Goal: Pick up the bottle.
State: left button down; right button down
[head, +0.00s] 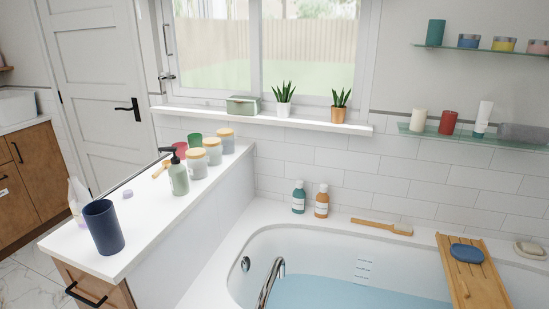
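Several bottles are in view, and I cannot tell which one the task means. A teal bottle (298,197) and an amber bottle (321,201) stand upright side by side on the tub's back ledge, each with a pale label. A sage-green pump bottle (179,180) with a black pump stands on the white counter (157,231). Neither of my grippers is in view.
Several lidded jars (213,152) and coloured cups crowd the counter's far end. A wooden brush (381,227) lies on the ledge right of the amber bottle. The tub (258,240) holds water, with a faucet (270,283) and a wooden tray (467,285) across it.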

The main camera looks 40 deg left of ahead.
aim_at(78, 197)
jog(key=u, duration=2.35)
